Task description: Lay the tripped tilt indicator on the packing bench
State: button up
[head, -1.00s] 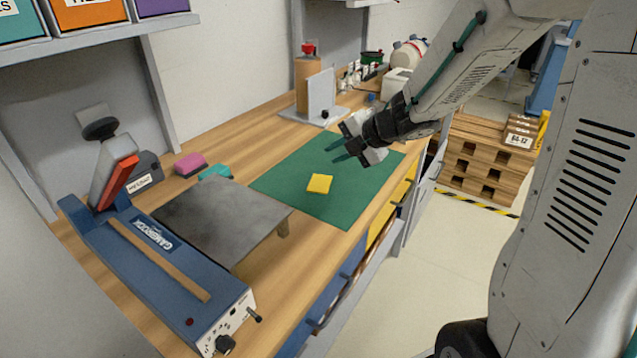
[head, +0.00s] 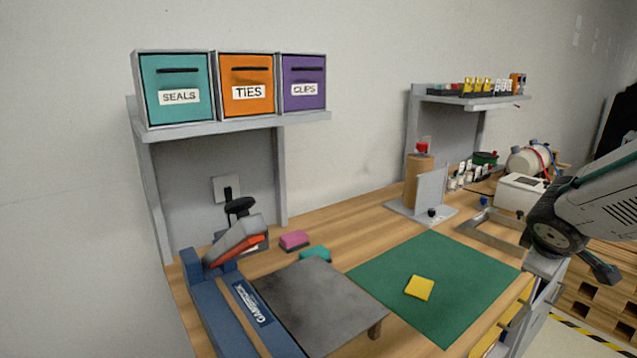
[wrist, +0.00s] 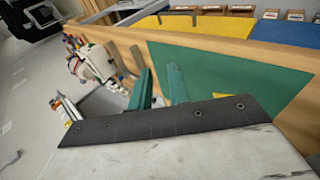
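The packing bench (head: 345,215) is a wooden top along the wall with a green mat (head: 450,270) on it. A flat yellow square (head: 419,288) lies on the mat; its edge also shows in the wrist view (wrist: 221,95). I see no marking that identifies a tilt indicator. Small yellow, white and orange items (head: 490,86) stand on the far shelf, too small to identify. My gripper (wrist: 160,72) has two green fingers spread apart with nothing between them. In the head view my arm's end is at the right edge, beyond the mat.
A blue sealer (head: 225,310) and a grey plate (head: 318,300) fill the near left bench. SEALS, TIES and CLIPS bins (head: 248,90) sit on a shelf above. A roll stand (head: 419,185) and a white box (head: 518,192) stand behind the mat. Pallets (head: 600,295) are at right.

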jog(key=s+a+r+m+g+y, duration=0.1)
jog(key=s+a+m, duration=0.3)
jog(key=s+a, duration=0.4)
jog(key=s+a+r+m+g+y, duration=0.2)
jog(key=s+a+m+g+y, duration=0.2)
jog(key=s+a, duration=0.4)
jog(key=shift+s+y, duration=0.3)
jog(key=shift+s, duration=3.25)
jog(key=shift+a, duration=0.1)
